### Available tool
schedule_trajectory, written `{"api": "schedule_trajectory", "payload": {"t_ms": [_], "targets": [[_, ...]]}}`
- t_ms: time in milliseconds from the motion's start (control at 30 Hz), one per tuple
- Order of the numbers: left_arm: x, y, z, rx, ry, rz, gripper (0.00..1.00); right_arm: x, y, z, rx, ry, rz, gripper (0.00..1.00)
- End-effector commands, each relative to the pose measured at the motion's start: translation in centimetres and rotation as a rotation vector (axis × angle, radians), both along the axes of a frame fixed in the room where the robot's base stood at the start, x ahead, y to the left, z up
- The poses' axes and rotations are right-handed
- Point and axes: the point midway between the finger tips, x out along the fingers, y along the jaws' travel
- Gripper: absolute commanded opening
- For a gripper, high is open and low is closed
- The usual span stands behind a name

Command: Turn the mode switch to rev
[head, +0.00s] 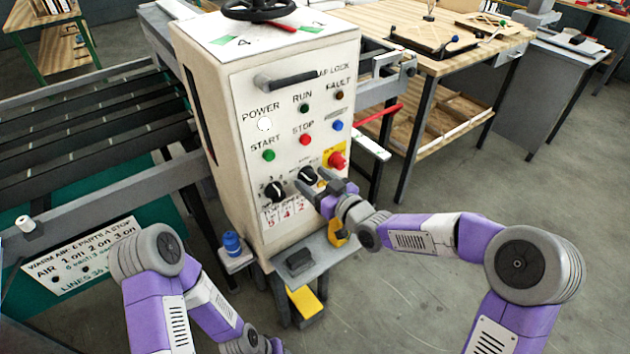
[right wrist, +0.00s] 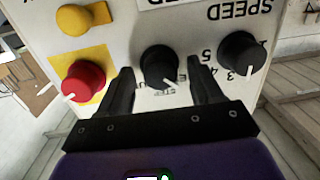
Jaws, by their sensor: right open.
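The mode switch is a black round knob (head: 307,175) low on the front of the white control cabinet (head: 225,100). It also shows in the right wrist view (right wrist: 158,66), where the panel looks upside down. Its white pointer line points to the lower right there. Small position labels around it are partly hidden and hard to read. My right gripper (head: 318,182) is open at the panel. In the right wrist view its two dark fingers (right wrist: 162,78) stand on either side of the knob, with gaps showing. My left gripper is out of view; only my left arm shows.
A black speed knob (right wrist: 243,53) is beside one finger. A red knob on yellow (right wrist: 83,82) is beside the other. Above are the green start (head: 268,155) and red stop (head: 305,140) buttons. A grey shelf (head: 325,257) juts out below the panel.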

Motion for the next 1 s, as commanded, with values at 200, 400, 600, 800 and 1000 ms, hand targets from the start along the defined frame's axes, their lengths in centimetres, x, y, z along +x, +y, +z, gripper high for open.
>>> {"api": "schedule_trajectory", "payload": {"t_ms": [200, 400, 600, 800, 1000], "targets": [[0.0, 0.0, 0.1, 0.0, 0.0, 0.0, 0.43, -0.5, -0.5, 0.1, 0.0, 0.0, -0.002, 0.65], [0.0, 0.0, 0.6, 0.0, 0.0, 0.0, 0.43, -2.9, -2.5, 0.4, -0.001, 0.001, -0.004, 0.65], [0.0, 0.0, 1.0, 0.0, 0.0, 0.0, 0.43, -5.1, -4.3, 0.5, -0.001, 0.001, -0.002, 0.65], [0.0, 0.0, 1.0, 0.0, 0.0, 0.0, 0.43, -5.9, -4.8, 0.5, 0.0, 0.0, -0.001, 0.65], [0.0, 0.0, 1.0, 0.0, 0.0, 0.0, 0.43, -5.8, -4.8, 0.4, 0.0, 0.0, 0.0, 0.65]]}}
